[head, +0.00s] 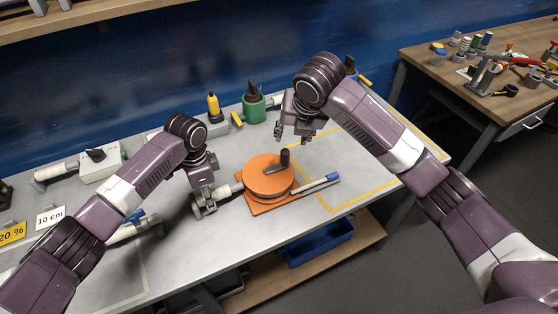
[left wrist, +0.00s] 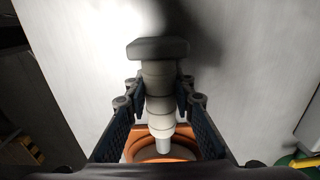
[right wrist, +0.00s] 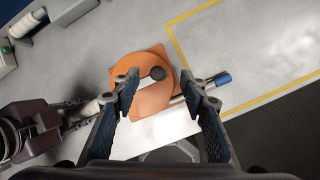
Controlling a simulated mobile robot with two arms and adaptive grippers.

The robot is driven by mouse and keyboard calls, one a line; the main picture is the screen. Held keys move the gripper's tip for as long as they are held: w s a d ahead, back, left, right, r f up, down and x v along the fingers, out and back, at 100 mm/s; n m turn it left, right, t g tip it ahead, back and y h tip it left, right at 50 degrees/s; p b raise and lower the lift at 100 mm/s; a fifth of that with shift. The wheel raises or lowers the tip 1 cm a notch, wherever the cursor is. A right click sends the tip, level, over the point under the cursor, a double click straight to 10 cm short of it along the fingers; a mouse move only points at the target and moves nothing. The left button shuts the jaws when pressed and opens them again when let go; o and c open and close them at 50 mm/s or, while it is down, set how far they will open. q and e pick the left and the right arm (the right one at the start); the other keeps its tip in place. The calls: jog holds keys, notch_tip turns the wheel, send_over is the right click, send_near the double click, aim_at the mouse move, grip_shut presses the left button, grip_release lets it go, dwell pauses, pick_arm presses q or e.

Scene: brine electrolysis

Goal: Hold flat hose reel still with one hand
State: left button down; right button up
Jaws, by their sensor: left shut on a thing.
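The orange flat hose reel (head: 262,184) lies on the grey bench on a square orange base, with a dark upright crank knob (head: 285,158). A pale tube with a blue end (head: 332,177) lies along its right side. My left gripper (head: 208,203) is at the reel's left and shut on a pale stepped hose fitting (left wrist: 158,85) with a dark end cap; orange shows behind it in the left wrist view (left wrist: 190,147). My right gripper (head: 293,137) hangs above and behind the reel, open and empty. In the right wrist view the reel (right wrist: 150,103) lies beyond its spread fingers.
A green container (head: 254,108) and a yellow bottle (head: 214,107) stand at the back of the bench. A yellow-outlined area (head: 330,165) right of the reel is largely clear. A white box (head: 102,164) is at the left. A blue bin (head: 318,243) sits below the bench edge.

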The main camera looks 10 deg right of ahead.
aim_at(286, 154)
jog(key=f+n, duration=0.1)
jog(key=f, duration=0.2)
jog(key=w+a+f+n, duration=0.1)
jog(key=f, duration=0.2)
jog(key=w+f, duration=0.1)
jog(key=f, duration=0.3)
jog(key=shift+a+n+g+h, duration=0.2)
jog(key=shift+n+g+h, duration=0.1)
jog(key=shift+n, duration=0.1)
jog(key=c, duration=0.9)
